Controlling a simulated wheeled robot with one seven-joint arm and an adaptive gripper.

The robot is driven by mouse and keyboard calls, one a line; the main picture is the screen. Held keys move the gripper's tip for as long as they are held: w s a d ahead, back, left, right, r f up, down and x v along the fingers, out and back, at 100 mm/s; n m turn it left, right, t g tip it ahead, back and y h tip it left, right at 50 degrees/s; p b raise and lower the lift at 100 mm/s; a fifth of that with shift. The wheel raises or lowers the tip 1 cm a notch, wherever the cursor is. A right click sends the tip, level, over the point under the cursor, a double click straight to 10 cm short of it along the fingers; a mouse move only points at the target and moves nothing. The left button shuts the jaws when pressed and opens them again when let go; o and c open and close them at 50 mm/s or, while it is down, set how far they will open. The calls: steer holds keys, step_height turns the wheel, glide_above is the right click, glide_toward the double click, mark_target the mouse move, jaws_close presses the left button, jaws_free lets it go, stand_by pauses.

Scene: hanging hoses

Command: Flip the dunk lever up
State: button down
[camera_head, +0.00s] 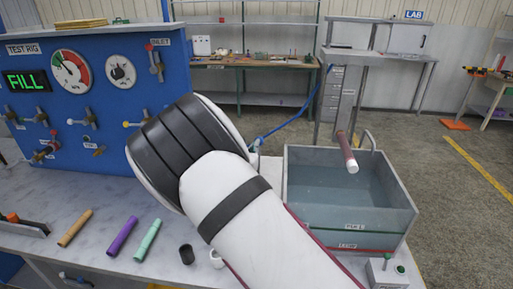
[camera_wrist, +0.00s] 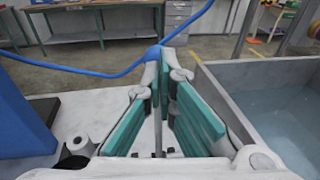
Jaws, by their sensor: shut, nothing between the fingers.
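My gripper (camera_wrist: 163,60) shows in the wrist view with its teal-padded fingers drawn together at the tips, and nothing is held. In the head view my white arm hides most of it, left of the water tank (camera_head: 400,205). I cannot tell whether this stick is the dunk lever. A thin upright rod (camera_wrist: 157,130) shows between the fingers in the wrist view; its nature is unclear.
A dark red tube (camera_head: 347,152) hangs over the tank. A blue hose (camera_wrist: 90,78) runs behind my fingertips. The blue test rig panel (camera_head: 120,110) reads FILL. Orange, purple and green tubes (camera_head: 122,237) lie on the bench, beside a black cup (camera_head: 186,254).

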steer(key=r+v, duration=0.1)
steer(key=v, duration=0.9)
steer(key=s+d+r+m+g+h, duration=0.2)
steer(key=s+d+r+m+g, duration=0.15)
steer(key=d+m, duration=0.4)
steer(key=s+d+r+m+g+h, duration=0.1)
steer(key=s+d+r+m+g, duration=0.25)
steer(key=d, duration=0.65)
steer(key=s+d+r+m+g+h, duration=0.2)
steer(key=s+d+r+m+g, duration=0.15)
steer(key=d+m, duration=0.4)
steer(key=s+d+r+m+g+y, duration=0.1)
steer(key=s+d+m+y, duration=0.1)
steer(key=s+d+m, duration=0.35)
steer(key=s+d+r+m+g+y, duration=0.1)
steer(key=s+d+r+m+y, duration=0.1)
steer(key=s, duration=0.7)
steer(key=s+a+r+m+t+y, duration=0.1)
steer(key=s+a+r+m+y, duration=0.2)
steer(key=s+m, duration=0.4)
steer(key=s+a+y, duration=0.1)
steer(key=s, duration=0.3)
steer(key=shift+s+a+m+t+y, duration=0.15)
steer(key=shift+a+m+t+y, duration=0.15)
steer(key=shift+t+y, duration=0.1)
steer(key=shift+a, duration=0.1)
